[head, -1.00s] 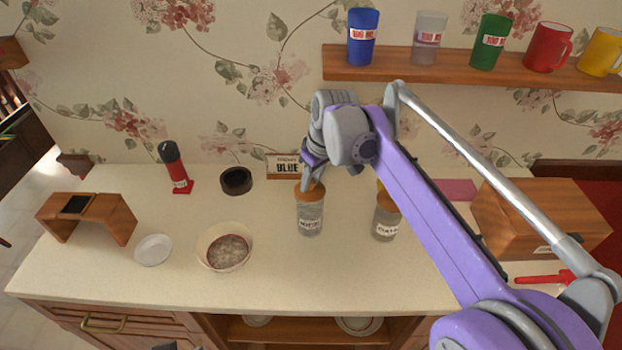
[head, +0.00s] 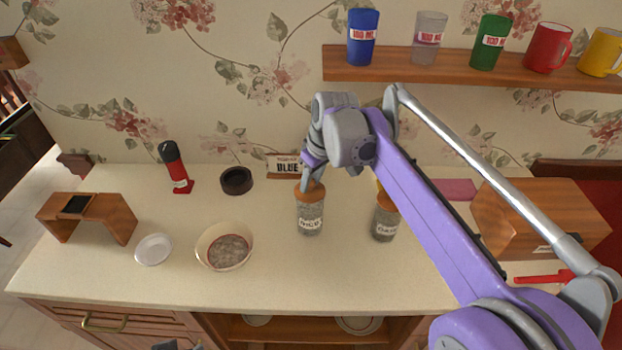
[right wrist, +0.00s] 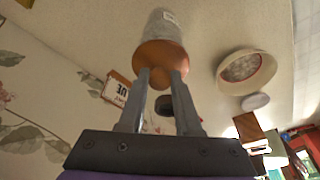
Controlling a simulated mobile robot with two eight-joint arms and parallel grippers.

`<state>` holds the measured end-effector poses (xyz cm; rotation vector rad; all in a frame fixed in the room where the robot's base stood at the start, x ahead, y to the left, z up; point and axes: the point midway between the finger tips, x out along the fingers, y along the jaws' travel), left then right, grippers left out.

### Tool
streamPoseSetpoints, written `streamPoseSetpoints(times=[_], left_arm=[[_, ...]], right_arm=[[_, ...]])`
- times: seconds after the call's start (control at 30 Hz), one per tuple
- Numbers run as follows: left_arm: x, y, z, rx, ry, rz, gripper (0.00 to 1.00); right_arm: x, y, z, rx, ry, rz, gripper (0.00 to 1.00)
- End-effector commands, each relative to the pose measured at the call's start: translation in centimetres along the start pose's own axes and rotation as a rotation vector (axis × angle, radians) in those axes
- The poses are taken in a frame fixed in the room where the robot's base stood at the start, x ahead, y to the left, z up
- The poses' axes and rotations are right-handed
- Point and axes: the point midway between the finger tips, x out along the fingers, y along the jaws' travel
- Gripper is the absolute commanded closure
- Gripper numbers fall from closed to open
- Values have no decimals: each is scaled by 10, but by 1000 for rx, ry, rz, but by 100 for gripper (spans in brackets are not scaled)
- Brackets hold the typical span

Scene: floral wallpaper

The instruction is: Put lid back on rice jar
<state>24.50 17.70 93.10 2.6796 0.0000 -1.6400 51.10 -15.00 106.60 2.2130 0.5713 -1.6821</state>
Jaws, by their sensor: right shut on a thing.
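The rice jar (head: 310,218) is a clear jar with a white label, upright on the counter. Its orange-brown wooden lid (head: 311,196) is at the jar's mouth, with no clear gap visible. My right gripper (head: 313,184) is above the jar, shut on the lid. In the right wrist view, both fingertips (right wrist: 161,76) meet the lid (right wrist: 160,58), and the jar (right wrist: 162,27) is behind it. The fingers partly cover the lid's top. A small grey part at the bottom edge of the head view may be my left gripper; its jaws cannot be made out.
A similar lidded jar (head: 386,222) stands to the right, near my right arm. A bowl (head: 210,258), a white dish (head: 153,249), a dark round container (head: 236,181) and a red bottle (head: 173,166) are to the left. A sign (head: 284,166) stands behind. The front counter is clear.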

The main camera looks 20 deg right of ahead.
Motion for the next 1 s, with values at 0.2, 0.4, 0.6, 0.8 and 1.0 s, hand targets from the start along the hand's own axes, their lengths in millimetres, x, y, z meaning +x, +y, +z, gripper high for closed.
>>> streamPoseSetpoints(times=[0.2,0.4,0.6,0.8,1.0], left_arm=[[0,0,0,0,0,0,50],[0,0,0,0,0,0,50],[-2,0,-2,0,2,0,50],[-2,0,-2,0,1,0,50],[-2,0,-2,0,1,0,50]], right_arm=[[0,0,0,0,0,0,100],[0,0,0,0,0,0,100],[0,0,0,0,0,0,100],[1,0,0,0,0,0,100],[1,0,0,0,0,0,60]])
